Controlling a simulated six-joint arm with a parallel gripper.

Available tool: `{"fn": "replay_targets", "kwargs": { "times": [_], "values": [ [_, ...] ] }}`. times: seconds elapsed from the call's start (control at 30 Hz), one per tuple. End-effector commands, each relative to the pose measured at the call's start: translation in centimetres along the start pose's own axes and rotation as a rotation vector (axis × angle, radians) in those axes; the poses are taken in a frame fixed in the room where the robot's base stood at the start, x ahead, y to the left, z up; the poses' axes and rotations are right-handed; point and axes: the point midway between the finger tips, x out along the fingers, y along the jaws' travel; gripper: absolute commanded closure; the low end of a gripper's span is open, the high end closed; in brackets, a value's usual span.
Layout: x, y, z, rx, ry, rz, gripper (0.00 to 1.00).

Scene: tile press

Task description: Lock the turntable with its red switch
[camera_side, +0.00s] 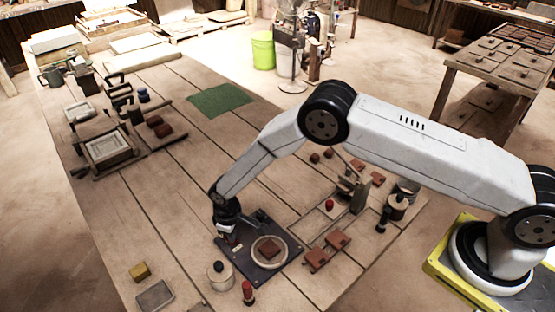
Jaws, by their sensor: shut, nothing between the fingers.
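The turntable (286,254) is a round pale disc on a dark base plate (262,220) near the front of the wooden table. A red-brown square tile (270,249) lies on the disc. My gripper (229,238) is shut and empty, pointing down over the left part of the base plate, left of the disc. A small patch of red shows at the fingertips. The red switch is mostly hidden by the gripper, and I cannot tell its position or whether the fingers touch it.
A lidded pot (220,275) and a red-topped tool (248,292) stand in front of the plate. Red-brown tiles (337,239) lie to its right. The boards left of the plate are clear.

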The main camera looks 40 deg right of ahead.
Motion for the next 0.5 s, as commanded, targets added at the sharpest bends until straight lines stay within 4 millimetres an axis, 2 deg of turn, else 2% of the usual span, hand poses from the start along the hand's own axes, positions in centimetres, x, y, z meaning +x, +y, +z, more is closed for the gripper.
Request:
{"fn": "replay_targets", "kwargs": {
  "times": [0.5],
  "values": [
    [0.58,0.00,0.02,0.000,0.000,0.000,1.00]
  ]
}}
